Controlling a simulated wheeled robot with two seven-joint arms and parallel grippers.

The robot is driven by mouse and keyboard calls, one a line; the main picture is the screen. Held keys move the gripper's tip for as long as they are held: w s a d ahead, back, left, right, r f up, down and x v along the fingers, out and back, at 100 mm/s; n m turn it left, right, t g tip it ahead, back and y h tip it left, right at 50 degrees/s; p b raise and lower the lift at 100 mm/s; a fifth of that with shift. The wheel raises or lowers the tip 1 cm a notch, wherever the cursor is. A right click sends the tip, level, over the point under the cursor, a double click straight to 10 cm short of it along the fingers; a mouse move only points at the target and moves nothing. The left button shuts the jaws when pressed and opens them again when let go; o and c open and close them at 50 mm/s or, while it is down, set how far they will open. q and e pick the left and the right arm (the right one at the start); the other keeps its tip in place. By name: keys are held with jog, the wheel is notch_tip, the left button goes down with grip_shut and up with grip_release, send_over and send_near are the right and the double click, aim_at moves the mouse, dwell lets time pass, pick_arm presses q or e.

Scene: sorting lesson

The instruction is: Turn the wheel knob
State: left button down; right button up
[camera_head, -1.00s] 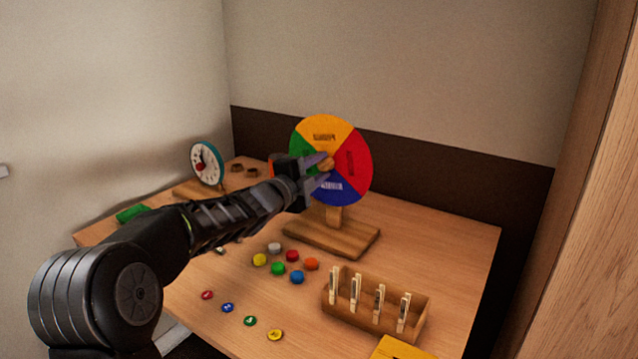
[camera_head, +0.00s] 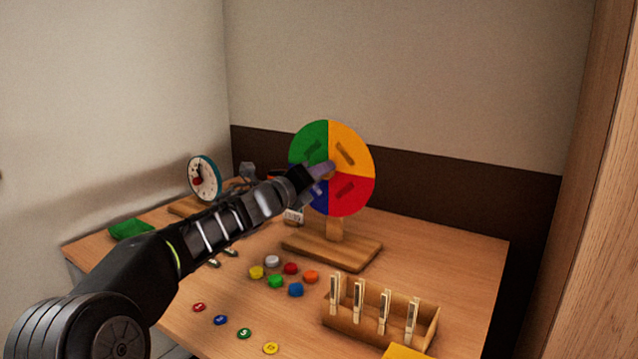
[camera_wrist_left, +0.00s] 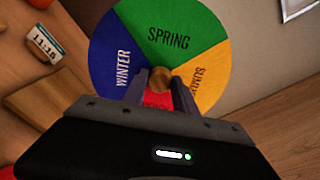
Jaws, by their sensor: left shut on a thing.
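The colour wheel (camera_head: 345,195) stands upright on a wooden base (camera_head: 330,250) at the back of the table. In the head view its green part is upper left, yellow upper right, red lower right and blue lower left. My left gripper (camera_head: 322,172) is at the wheel's centre, shut on the wooden knob (camera_head: 331,169). In the left wrist view the round knob (camera_wrist_left: 161,79) sits between the two fingers of the left gripper (camera_wrist_left: 160,84), in front of the wheel (camera_wrist_left: 170,35). The wheel's words "WINTER" and "SPRING" read there. My right gripper is not in view.
A clock (camera_head: 205,178) stands at the back left, near a green block (camera_head: 131,230). Several coloured counters (camera_head: 276,281) lie in front of the wheel. A wooden tray (camera_head: 375,329) with clothespins stands at the front right, beside a yellow item (camera_head: 405,353).

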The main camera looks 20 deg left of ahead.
pick_arm(q)
jog(key=m+b, duration=0.4)
jog(key=m, duration=0.5)
dwell(0.3)
jog(key=c, duration=1)
grip_release()
jog(key=shift+d, duration=0.1)
jog(key=shift+s, duration=0.1)
jog(key=s+a, duration=0.1)
jog(key=s, duration=0.6)
jog(key=shift+s, duration=0.25)
jog(key=shift+r, duration=0.1)
